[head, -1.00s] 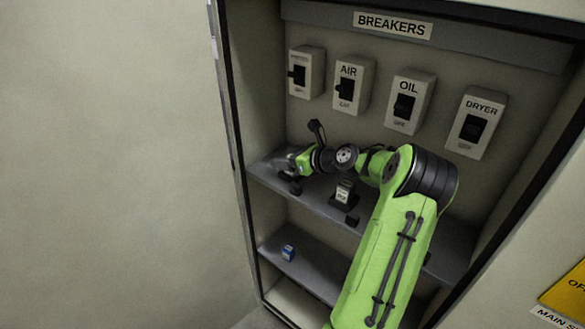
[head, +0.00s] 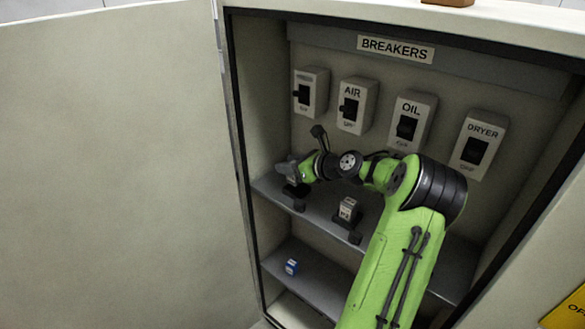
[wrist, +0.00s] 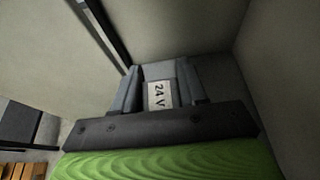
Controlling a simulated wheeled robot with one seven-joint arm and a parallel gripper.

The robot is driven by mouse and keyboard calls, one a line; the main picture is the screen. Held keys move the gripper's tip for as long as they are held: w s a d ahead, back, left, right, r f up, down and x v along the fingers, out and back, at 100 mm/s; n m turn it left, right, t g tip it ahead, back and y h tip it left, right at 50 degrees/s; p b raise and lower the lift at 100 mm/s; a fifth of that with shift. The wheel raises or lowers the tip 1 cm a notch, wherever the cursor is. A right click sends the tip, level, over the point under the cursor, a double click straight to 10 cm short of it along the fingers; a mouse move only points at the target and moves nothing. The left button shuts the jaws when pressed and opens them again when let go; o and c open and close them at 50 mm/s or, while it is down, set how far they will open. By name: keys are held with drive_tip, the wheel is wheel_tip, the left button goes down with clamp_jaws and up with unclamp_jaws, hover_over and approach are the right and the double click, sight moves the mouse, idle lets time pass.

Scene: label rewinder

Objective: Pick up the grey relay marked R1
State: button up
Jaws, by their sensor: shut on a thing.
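My gripper (head: 288,170) is at the left end of the upper shelf, shut on a grey block. In the wrist view, this grey block (wrist: 153,72) sits between the two fingers (wrist: 158,88) and carries a white label reading "24 V". No R1 mark is readable on it, so I cannot tell from the marking whether it is the relay R1. A dark socket-like base (head: 297,191) is below the gripper. A second grey block with a pale label (head: 348,208) stands on the shelf to the right; its marking is too small to read.
A small blue and white block (head: 291,267) lies on the lower shelf (head: 315,288). Breaker switches, including AIR (head: 352,106) and OIL (head: 408,120), line the back wall above my arm. The cabinet's left wall (head: 262,120) is close to the gripper.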

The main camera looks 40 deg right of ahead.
drive_tip(key=s+a+p, duration=0.1)
drive_tip(key=a, duration=1.6)
drive_tip(key=shift+s+f, duration=0.2)
drive_tip(key=shift+s, duration=0.05)
